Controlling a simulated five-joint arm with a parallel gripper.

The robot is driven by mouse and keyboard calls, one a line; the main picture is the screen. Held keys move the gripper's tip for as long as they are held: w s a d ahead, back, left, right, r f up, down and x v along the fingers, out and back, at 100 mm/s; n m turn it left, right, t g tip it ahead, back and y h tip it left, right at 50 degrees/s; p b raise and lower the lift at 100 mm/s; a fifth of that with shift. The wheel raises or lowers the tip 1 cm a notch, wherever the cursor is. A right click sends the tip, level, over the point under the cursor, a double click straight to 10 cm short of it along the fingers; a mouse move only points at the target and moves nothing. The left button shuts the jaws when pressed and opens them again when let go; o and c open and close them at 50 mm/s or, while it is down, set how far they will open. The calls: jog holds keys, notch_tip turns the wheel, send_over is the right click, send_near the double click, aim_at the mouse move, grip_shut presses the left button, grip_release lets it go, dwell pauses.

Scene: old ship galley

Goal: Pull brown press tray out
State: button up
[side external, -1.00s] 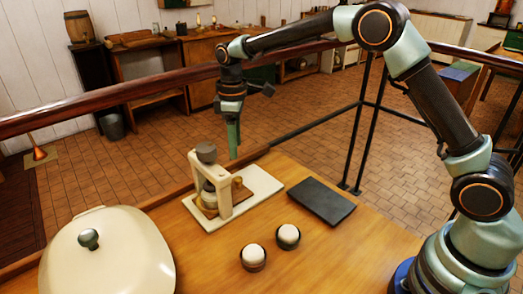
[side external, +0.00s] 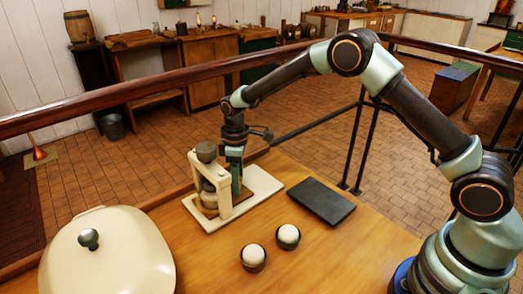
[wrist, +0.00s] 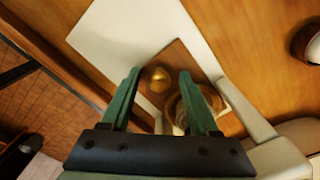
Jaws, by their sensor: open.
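A cream press (side external: 222,200) with a dark round knob on top stands on a white board (side external: 263,184). The brown press tray (side external: 203,211) lies at the foot of the press frame. In the wrist view the brown tray (wrist: 179,54) shows with a round brass knob (wrist: 158,78) on it. My gripper (wrist: 160,73) is open, its green fingers on either side of the brass knob. In the side view my gripper (side external: 236,188) points down just right of the press and hides the knob. Contact with the knob cannot be told.
A dark slab (side external: 320,201) lies right of the white board. Two dark cups with white tops, one (side external: 253,257) and another (side external: 288,236), stand in front. A large cream lid (side external: 110,260) is at the left. A rail (side external: 150,103) runs behind the table.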

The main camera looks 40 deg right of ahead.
grip_shut()
dwell(1.4)
